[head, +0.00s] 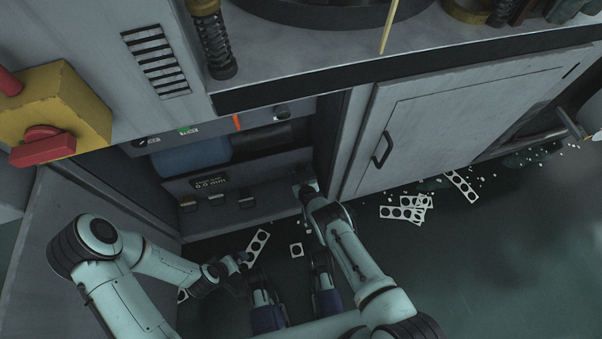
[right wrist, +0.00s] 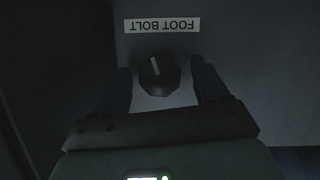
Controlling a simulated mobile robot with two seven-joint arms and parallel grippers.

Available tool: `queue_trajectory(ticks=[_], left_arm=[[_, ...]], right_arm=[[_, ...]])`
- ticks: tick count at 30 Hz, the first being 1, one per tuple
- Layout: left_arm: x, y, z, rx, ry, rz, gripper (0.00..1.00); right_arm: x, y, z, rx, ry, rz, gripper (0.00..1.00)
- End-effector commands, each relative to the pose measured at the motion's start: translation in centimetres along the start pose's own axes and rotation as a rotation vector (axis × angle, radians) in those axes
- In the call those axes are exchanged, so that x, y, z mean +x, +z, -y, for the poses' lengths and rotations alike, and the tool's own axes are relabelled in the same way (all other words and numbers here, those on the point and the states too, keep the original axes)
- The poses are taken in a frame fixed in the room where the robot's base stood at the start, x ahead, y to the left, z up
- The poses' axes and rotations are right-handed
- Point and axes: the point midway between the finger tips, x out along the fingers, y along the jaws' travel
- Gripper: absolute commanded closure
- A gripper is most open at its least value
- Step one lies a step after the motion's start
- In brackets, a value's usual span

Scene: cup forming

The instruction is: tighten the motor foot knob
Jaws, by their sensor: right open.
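The motor foot knob (right wrist: 158,75) is a dark round knob with a pale pointer line, set on a grey panel under an upside-down "FOOT BOLT" label (right wrist: 162,25). My right gripper (right wrist: 161,66) is open, with one finger on each side of the knob in the picture and a gap at both sides. I cannot tell how deep the fingers reach. In the head view my right gripper (head: 305,187) is at the right end of the low bay, and the knob does not show there. My left gripper (head: 241,259) hangs low near the floor; its jaws are unclear.
The open bay holds a blue motor (head: 192,156) and a panel with a "0.0 mm" display (head: 210,184). A cabinet door with a handle (head: 382,150) stands to the right. Punched scrap strips (head: 402,213) lie on the floor. A red and yellow switch box (head: 55,115) is upper left.

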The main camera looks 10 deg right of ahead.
Motion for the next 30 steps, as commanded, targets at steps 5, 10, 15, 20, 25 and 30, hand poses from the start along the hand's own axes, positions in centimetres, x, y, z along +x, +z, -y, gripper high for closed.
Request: queue_trajectory(ticks=[5, 10, 15, 20, 25, 30], left_arm=[[-0.1, 0.0, 0.0, 0.0, 0.0, 0.0, 0.0], [-0.1, 0.0, 0.0, 0.0, 0.0, 0.001, 0.0], [0.0, 0.0, 0.0, 0.0, 0.0, 0.0, 0.0], [0.4, -0.4, 0.1, -0.001, -0.001, -0.011, 0.0], [1.5, -0.3, 0.9, -0.007, -0.012, -0.009, 0.0], [2.4, 1.2, 2.1, -0.019, -0.033, 0.038, 0.0]], right_arm=[[0.0, -0.1, 0.0, 0.0, 0.0, 0.0, 0.29], [0.0, 0.0, 0.0, 0.0, 0.0, 0.0, 0.82], [0.0, 0.0, -0.1, 0.016, -0.005, 0.0, 0.82], [0.0, 0.1, -0.3, 0.139, -0.053, 0.001, 0.82], [0.1, 0.3, -0.4, 0.32, -0.127, 0.001, 0.82], [0.1, 0.3, -0.3, 0.437, -0.178, 0.001, 0.82]])
